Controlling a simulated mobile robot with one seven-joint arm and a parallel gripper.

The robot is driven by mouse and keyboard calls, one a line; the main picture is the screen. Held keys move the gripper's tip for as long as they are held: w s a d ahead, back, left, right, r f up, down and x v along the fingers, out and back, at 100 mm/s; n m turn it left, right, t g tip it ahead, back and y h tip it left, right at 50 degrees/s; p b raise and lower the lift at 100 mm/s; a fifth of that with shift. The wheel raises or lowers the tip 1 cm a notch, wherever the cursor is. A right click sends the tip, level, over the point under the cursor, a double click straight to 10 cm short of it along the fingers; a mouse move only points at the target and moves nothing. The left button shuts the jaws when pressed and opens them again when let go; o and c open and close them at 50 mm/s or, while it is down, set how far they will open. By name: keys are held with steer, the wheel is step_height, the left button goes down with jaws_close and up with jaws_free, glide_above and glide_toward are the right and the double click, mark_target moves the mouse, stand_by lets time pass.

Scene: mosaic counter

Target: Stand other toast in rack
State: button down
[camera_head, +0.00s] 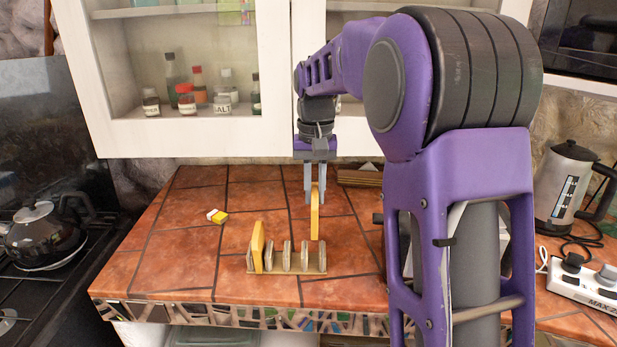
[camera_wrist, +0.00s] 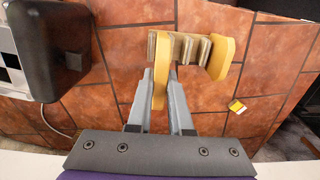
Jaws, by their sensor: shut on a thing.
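My gripper (camera_head: 315,200) points straight down and is shut on a slice of yellow toast (camera_head: 315,222), which hangs upright, edge-on to the head view. The toast rack (camera_head: 287,271) stands on the tiled counter just in front of and below it, with several grey upright dividers. Another toast slice (camera_head: 257,246) stands in the rack's left end. In the wrist view the held toast (camera_wrist: 160,88) lies between the fingertips (camera_wrist: 161,84) and overlaps the left end of the rack (camera_wrist: 190,48); the other slice (camera_wrist: 222,60) is at the right end. The exact height gap is unclear.
A small yellow-and-white item (camera_head: 217,216) lies on the counter left of the rack. A black kettle (camera_head: 42,238) sits on the stove at left. A metal kettle (camera_head: 566,185) and power strip (camera_head: 588,283) are at right.

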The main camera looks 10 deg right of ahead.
mark_target(314, 225)
steer(key=shift+w, duration=0.35)
steer(key=shift+s+f+b, duration=0.15)
steer(key=shift+f+b, duration=0.6)
step_height(314, 225, down, 3)
steer(key=b, duration=0.3)
steer(key=shift+p, duration=1)
stand_by(1.3)
steer(key=shift+f, duration=0.25)
steer(key=shift+f+b, duration=1.2)
steer(key=shift+f, duration=0.8)
